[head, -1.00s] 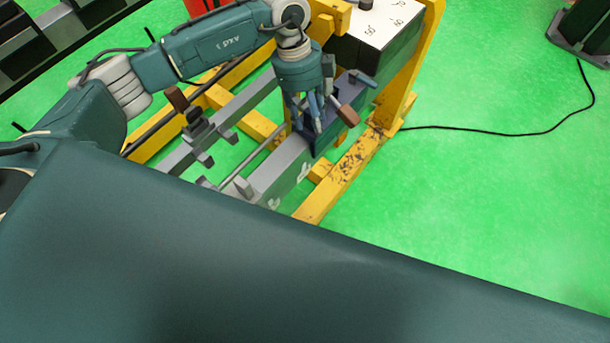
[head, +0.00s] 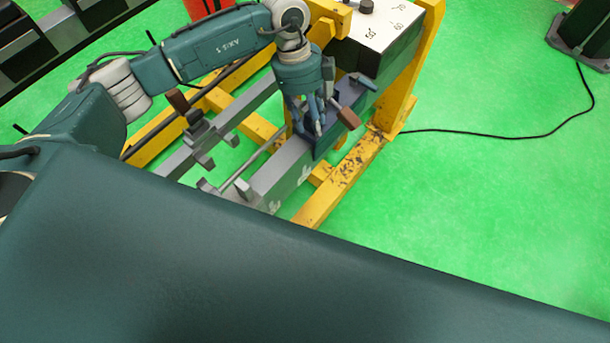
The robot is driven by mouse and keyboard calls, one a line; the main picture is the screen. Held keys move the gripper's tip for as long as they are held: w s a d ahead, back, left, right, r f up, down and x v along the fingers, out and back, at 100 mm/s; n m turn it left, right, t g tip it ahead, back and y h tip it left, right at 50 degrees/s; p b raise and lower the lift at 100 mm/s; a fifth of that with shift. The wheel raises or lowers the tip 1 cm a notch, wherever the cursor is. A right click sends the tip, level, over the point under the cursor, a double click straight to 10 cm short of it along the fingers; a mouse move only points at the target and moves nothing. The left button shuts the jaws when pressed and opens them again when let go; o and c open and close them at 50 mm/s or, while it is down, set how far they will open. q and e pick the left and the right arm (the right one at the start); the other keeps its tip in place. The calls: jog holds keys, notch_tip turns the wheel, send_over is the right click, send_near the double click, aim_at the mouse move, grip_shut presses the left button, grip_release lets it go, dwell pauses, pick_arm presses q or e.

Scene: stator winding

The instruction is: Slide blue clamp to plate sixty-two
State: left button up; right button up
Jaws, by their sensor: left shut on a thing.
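The blue clamp (head: 323,147) is a dark blue block around a grey rail. A brown handle (head: 348,118) sticks out on its right side. My left gripper (head: 316,125) comes down from above and is shut on the clamp, hiding part of it. I cannot make out a plate marked sixty-two. My right gripper is not in view.
A yellow frame (head: 345,183) with worn paint surrounds the rails. A second grey rail with dark clamps (head: 200,130) runs to the left. A black cable (head: 500,133) crosses the open green floor on the right. My own dark body fills the lower view.

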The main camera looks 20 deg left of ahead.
pick_arm(q)
jog(key=shift+s+a+p, duration=0.25)
jog(key=shift+a+p, duration=0.15)
jog(key=shift+a, duration=0.4)
jog(key=s+a+p, duration=0.1)
jog(key=s, duration=0.1)
jog(key=s+a, duration=0.1)
jog(key=s, duration=0.1)
jog(key=s+a+p, duration=0.1)
jog(key=s, duration=0.1)
jog(key=shift+s+f+p, duration=0.3)
jog(key=shift+s+a+p, duration=0.2)
jog(key=shift+s+a, duration=0.15)
jog(key=shift+s, duration=0.45)
jog(key=shift+s+a+p, duration=0.15)
jog(key=shift+s+a, duration=0.15)
jog(key=shift+s, duration=0.55)
jog(key=shift+s+a+p, duration=0.2)
jog(key=shift+s+a, duration=0.15)
jog(key=shift+s, duration=0.45)
jog(key=shift+d, duration=0.1)
